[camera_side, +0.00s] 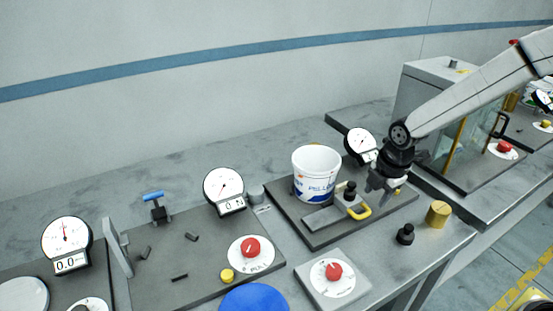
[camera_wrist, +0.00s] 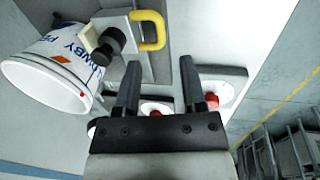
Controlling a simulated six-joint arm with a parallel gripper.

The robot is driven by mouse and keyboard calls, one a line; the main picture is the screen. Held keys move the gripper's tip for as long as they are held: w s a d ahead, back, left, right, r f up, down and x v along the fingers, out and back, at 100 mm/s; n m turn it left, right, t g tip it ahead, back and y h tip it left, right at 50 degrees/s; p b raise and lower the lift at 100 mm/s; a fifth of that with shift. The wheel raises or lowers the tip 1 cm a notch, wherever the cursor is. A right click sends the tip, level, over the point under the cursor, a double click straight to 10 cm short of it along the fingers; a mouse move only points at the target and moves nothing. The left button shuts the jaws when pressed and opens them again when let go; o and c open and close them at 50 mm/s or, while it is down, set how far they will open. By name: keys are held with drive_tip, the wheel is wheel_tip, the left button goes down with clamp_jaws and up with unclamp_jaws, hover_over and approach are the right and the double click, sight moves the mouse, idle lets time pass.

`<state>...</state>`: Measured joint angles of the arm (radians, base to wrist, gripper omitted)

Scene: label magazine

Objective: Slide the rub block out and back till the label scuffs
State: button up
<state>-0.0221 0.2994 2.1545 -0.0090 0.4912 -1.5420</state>
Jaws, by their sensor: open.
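A white pail with a blue and orange printed label (camera_side: 317,187) stands on a dark base plate (camera_side: 318,238); its open end shows in the wrist view (camera_wrist: 45,88). Against its label side sits what looks like the rub block (camera_wrist: 92,37), a small pale block with a black knob (camera_side: 350,188). It is on a grey slide with a yellow handle (camera_side: 361,212), which also shows in the wrist view (camera_wrist: 156,30). I cannot tell whether block and label touch. My gripper (camera_side: 384,196) is open and empty, above and right of the handle, apart from it.
A dial gauge (camera_side: 358,142) stands behind the fixture. A black weight (camera_side: 405,234) and a brass cylinder (camera_side: 438,214) stand to the right. A red-knob control box (camera_side: 333,284) is in front. Left are another gauge (camera_side: 223,186) and a blue disc (camera_side: 254,300).

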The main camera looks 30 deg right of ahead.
sight(366, 213)
drive_tip(key=shift+w+f, duration=0.2)
drive_tip(key=shift+f, duration=0.85)
drive_tip(key=shift+w+f, duration=0.25)
drive_tip(key=shift+f, duration=0.85)
drive_tip(key=shift+w+f, duration=0.2)
drive_tip(key=shift+f, duration=0.85)
drive_tip(key=shift+c, duration=0.3)
clamp_jaws()
